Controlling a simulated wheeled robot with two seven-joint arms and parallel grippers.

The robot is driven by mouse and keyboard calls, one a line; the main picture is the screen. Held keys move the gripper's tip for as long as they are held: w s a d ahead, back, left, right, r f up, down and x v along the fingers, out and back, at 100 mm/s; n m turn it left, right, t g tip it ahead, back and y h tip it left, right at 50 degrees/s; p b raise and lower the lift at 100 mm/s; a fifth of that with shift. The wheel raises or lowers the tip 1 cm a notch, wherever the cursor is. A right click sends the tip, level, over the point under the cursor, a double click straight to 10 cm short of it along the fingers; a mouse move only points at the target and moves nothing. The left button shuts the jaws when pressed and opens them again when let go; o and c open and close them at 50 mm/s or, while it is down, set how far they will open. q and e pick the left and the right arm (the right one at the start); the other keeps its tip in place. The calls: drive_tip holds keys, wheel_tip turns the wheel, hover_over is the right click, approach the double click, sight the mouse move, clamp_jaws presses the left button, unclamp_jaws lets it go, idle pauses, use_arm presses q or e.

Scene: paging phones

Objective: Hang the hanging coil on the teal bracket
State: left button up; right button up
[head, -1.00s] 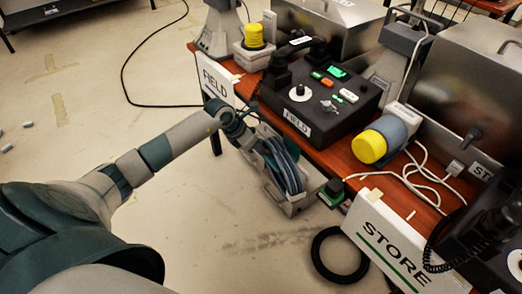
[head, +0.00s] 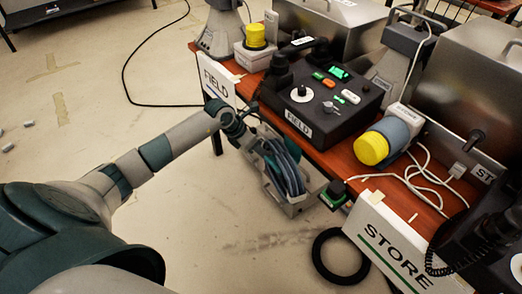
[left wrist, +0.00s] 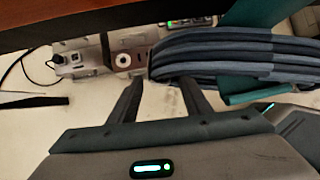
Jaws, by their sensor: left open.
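The hanging coil (head: 288,168), a looped bundle of blue-grey cable, is below the front edge of the red-brown table. It shows large at the right in the left wrist view (left wrist: 235,55). A teal piece (left wrist: 252,12), which looks like the teal bracket, passes behind the coil and shows again below it. I cannot tell whether the coil's weight rests on it. My left gripper (head: 243,138) is beside the coil at the table edge. In the left wrist view its fingers (left wrist: 162,84) are apart with nothing between them, and the coil lies just beyond and right of them.
A grey open-topped holder (head: 291,208) is below the coil. The table edge carries a FIELD sign (head: 217,80) and a STORE sign (head: 398,245). A black FIELD console (head: 322,107) stands on the table. A black ring (head: 340,257) lies on the floor.

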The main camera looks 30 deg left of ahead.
use_arm(q)
drive_tip(key=v, duration=1.7)
drive_tip(key=shift+r+p, duration=0.2)
drive_tip(key=shift+p, duration=0.2)
use_arm(e)
drive_tip(key=shift+s+d+f+g, duration=0.15)
drive_tip(key=shift+s+d+g, duration=0.15)
drive_tip(key=shift+s+d, duration=0.2)
drive_tip(key=shift+s, duration=0.1)
